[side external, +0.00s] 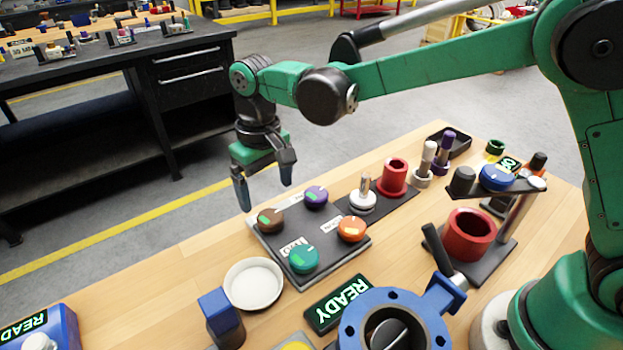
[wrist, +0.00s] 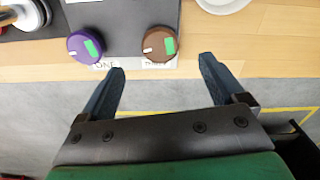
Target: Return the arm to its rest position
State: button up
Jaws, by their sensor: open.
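My gripper (side external: 265,190) is open and empty in the side view. It hangs pointing down at the far edge of the wooden table, above and beyond the dark knob panel (side external: 335,266). In the wrist view my gripper (wrist: 162,78) shows two spread fingers with nothing between them. The brown knob (side external: 271,220) and purple knob (side external: 316,196) are the closest parts to the fingers. In the wrist view the brown knob (wrist: 158,44) and purple knob (wrist: 86,46) lie just past the fingertips, apart from them. My green arm reaches in from the right.
On the panel are a teal knob (side external: 304,258) and an orange knob (side external: 352,229). A white dish (side external: 254,284), a blue valve (side external: 352,322), a red cylinder (side external: 469,235) and a READY sign (side external: 338,303) stand on the table. A black workbench (side external: 110,90) stands beyond open floor.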

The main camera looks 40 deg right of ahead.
jog(key=s+d+r+m+t, duration=0.1)
jog(key=s+d+r+t, duration=0.1)
jog(key=s+d, duration=0.3)
jog(key=s+d+r+t, duration=0.3)
jog(key=s+d+t, duration=0.2)
jog(key=d, duration=0.4)
jog(key=shift+s+d+r+m, duration=0.15)
jog(key=shift+s+d+m, duration=0.25)
jog(key=shift+s, duration=0.35)
